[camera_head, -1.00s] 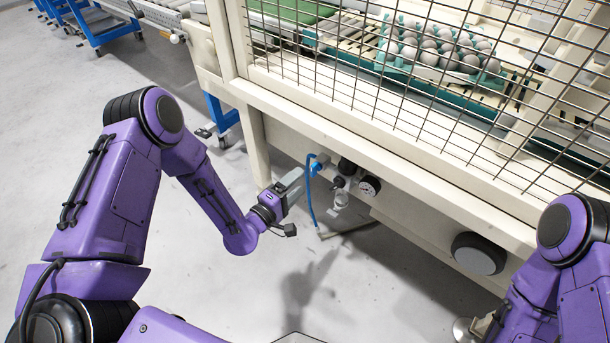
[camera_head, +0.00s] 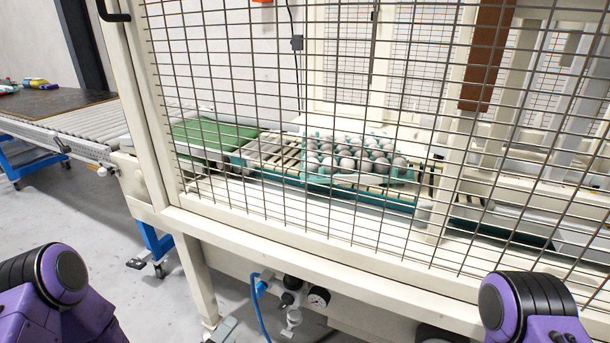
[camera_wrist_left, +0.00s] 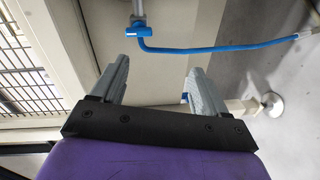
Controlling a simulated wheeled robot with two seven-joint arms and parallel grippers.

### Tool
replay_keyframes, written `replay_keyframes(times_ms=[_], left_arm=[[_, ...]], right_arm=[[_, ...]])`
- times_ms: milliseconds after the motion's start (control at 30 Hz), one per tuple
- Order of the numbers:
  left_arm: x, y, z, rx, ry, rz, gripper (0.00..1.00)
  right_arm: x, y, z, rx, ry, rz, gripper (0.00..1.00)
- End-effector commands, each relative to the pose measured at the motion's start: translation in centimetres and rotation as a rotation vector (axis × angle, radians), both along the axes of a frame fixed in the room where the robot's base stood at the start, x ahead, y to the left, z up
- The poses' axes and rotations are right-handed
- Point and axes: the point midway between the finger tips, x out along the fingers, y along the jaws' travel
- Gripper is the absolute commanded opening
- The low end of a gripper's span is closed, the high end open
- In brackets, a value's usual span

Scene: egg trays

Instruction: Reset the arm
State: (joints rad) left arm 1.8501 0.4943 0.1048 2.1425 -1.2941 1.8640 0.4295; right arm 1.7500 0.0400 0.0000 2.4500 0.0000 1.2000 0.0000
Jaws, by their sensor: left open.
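Past the fingertips are a cream panel and a blue hose (camera_wrist_left: 215,48). The upper joints of both my purple arms show in the lower corners of the head view. My right gripper is not in view.
A wire mesh guard (camera_head: 300,215) closes off the machine in front. Behind it, a tray of eggs (camera_head: 350,180) sits on a conveyor. A gauge (camera_head: 318,297) and valves stick out below the frame. A roller conveyor (camera_head: 70,130) stands at the left. Floor between is clear.

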Motion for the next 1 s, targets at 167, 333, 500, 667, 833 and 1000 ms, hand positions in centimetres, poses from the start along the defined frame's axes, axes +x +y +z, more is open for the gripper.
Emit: replay_keyframes(times_ms=[167,333,500,667,833,1000], left_arm=[[-6.4,2.0,-8.0,0.469,0.383,0.025,0.74],[-15.1,4.6,-12.3,0.778,0.74,-0.038,0.74],[-22.9,7.4,-13.1,0.981,1.009,-0.086,0.74],[-25.0,8.1,-9.1,1.059,1.051,-0.121,0.74],[-25.0,8.1,-4.1,1.056,1.049,-0.118,0.74],[-24.9,8.1,0.9,1.055,1.048,-0.116,0.74]], right_arm=[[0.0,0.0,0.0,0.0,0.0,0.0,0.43],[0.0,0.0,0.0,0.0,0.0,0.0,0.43],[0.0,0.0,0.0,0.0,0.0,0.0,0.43],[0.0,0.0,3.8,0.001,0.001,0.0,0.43],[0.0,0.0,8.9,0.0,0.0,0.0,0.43],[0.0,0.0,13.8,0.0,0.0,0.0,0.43]])
